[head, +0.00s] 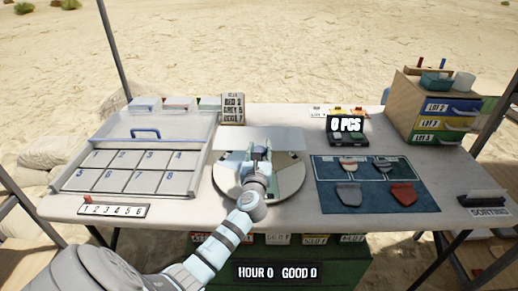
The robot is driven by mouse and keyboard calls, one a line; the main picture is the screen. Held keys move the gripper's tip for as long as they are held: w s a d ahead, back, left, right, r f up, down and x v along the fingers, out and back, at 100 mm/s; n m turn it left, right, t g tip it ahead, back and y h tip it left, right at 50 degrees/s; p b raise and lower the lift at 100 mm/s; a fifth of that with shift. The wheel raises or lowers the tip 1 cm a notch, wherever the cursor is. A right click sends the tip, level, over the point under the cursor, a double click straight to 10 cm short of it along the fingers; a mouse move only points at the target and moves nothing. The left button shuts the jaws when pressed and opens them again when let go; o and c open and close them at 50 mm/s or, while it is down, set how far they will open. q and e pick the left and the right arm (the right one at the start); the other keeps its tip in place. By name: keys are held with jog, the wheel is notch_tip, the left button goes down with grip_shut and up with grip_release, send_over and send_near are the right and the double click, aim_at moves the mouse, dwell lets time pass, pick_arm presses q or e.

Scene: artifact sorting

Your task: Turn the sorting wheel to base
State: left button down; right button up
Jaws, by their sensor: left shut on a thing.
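The sorting wheel (289,183) is a round, pale, shiny disc lying flat on the middle of the table. A light upright panel (286,140) stands across its back part. My left gripper (258,154) reaches over the wheel from the front and is shut at its back part, near the panel. The part of the wheel it grips is hidden by the fingers. My left wrist and forearm cover the wheel's front left. Any mark for base on the wheel is too small to make out. My right gripper is out of view.
A numbered tray (187,132) with a blue handle fills the table's left.

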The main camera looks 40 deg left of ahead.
pick_arm(q)
jog(key=shift+r+m+h+p, duration=0.2)
jog(key=shift+m+h+p, duration=0.2)
jog(key=shift+p, duration=0.05)
jog(key=shift+f+t, duration=0.15)
jog(key=shift+t, duration=0.15)
jog(key=shift+f, duration=0.1)
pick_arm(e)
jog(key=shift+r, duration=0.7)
pick_arm(q)
jog(key=c, duration=1.2)
grip_release()
jog(key=shift+o, duration=0.2)
jog(key=v, duration=1.2)
jog(key=shift+s, duration=0.1)
jog(key=shift+a, duration=0.1)
